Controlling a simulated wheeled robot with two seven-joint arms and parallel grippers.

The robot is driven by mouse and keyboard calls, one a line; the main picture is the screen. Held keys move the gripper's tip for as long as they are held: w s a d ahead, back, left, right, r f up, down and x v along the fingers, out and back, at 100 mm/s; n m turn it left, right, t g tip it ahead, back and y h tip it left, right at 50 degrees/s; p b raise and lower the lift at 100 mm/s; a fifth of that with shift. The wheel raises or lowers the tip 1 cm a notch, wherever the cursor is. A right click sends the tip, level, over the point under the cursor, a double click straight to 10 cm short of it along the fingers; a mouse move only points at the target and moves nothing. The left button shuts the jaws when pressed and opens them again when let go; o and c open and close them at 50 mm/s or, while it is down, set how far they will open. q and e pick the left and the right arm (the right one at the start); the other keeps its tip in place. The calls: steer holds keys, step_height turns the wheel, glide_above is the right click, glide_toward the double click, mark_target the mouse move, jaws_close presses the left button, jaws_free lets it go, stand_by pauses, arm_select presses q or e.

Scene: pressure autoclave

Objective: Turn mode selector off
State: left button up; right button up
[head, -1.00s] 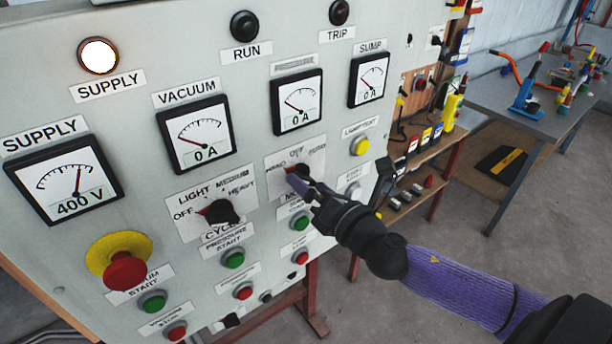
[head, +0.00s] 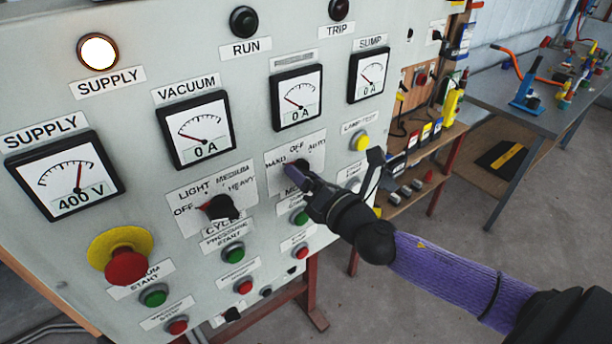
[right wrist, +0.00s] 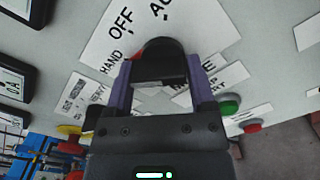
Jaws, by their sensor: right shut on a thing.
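The mode selector is a black rotary knob (head: 301,166) on the grey control panel (head: 250,130), under a plate marked HAND, OFF and AUTO. My right gripper (head: 300,175) is shut on this knob, its purple fingers at the panel face. In the right wrist view the knob (right wrist: 162,62) sits between the two fingers of the right gripper (right wrist: 161,84). A small red mark shows at the knob's left edge, on the HAND side. The fingers partly hide the knob in the head view. My left gripper is not in view.
A black cycle selector (head: 222,207) is left of the mode selector. A red emergency button (head: 126,266) is at lower left. Green buttons (head: 234,254) and red buttons (head: 244,286) lie below. A workbench (head: 500,110) with tools stands at the right.

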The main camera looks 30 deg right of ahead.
steer(key=m, duration=0.1)
steer(key=m+p, duration=0.1)
steer(key=m, duration=0.1)
steer(key=m+p, duration=0.1)
steer(key=m, duration=0.1)
steer(key=shift+r, duration=0.25)
steer(key=shift+d+m+p, duration=0.1)
steer(key=shift+m+p, duration=0.7)
steer(key=shift+m, duration=1.5)
